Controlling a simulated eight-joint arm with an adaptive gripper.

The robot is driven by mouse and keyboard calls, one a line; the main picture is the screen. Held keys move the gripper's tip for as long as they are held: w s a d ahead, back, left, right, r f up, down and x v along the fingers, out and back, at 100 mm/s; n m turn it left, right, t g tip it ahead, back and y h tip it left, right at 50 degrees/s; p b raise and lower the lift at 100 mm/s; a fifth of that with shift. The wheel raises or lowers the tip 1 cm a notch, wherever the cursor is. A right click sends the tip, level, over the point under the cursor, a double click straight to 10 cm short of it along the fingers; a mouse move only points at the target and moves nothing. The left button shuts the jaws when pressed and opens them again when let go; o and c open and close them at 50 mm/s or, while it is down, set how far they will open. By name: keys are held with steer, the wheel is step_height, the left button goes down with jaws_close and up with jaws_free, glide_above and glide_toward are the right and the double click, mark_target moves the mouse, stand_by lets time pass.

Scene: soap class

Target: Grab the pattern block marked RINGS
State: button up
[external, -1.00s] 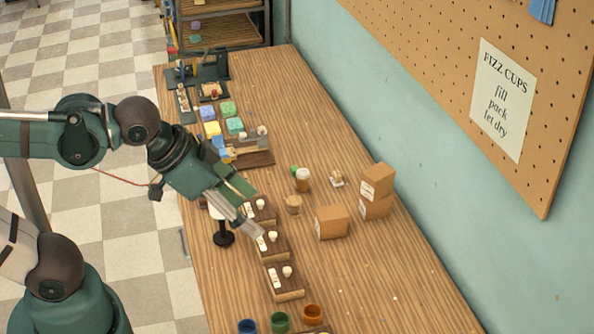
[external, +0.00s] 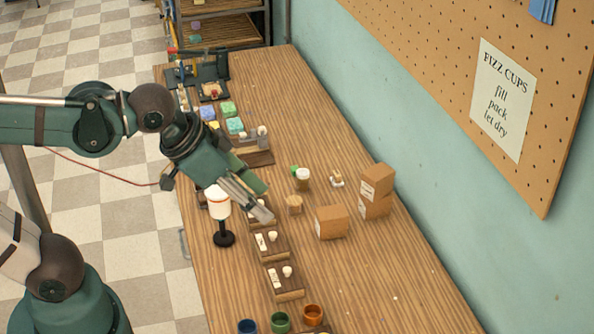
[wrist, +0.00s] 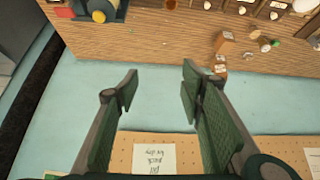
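Several dark wooden blocks, each with a white card and a white knob, stand in a row along the table's left side. One block (external: 268,247) is just below my gripper in the external view, and another block (external: 287,283) is nearer the camera. A third is partly hidden behind my gripper. The card marks are too small to read, so I cannot tell which one says RINGS. My gripper (external: 262,213) is over this row. In the wrist view my gripper (wrist: 160,85) has its fingers wide apart, with nothing between them.
Cardboard boxes (external: 332,222), a small jar (external: 302,180) and coloured cups (external: 280,321) stand around. Coloured soaps (external: 235,125) lie farther back. The table's right front is mostly clear.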

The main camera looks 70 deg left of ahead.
steer(key=w+a+r+n+g, duration=0.1)
steer(key=w+a+n, duration=0.3)
steer(key=w, duration=0.5)
steer(key=w+a+r+n+g, duration=0.1)
steer(key=w+a, duration=0.6)
steer(key=w, duration=0.1)
steer(key=n+g+b, duration=0.3)
steer(key=n+g, duration=0.2)
steer(key=n, duration=0.7)
glide_above(338, 174)
steer(key=f, duration=3.9)
steer(key=shift+d+f, duration=0.2)
steer(key=shift+f, duration=0.05)
steer(key=shift+a+f, duration=0.2)
steer(key=shift+f, duration=0.15)
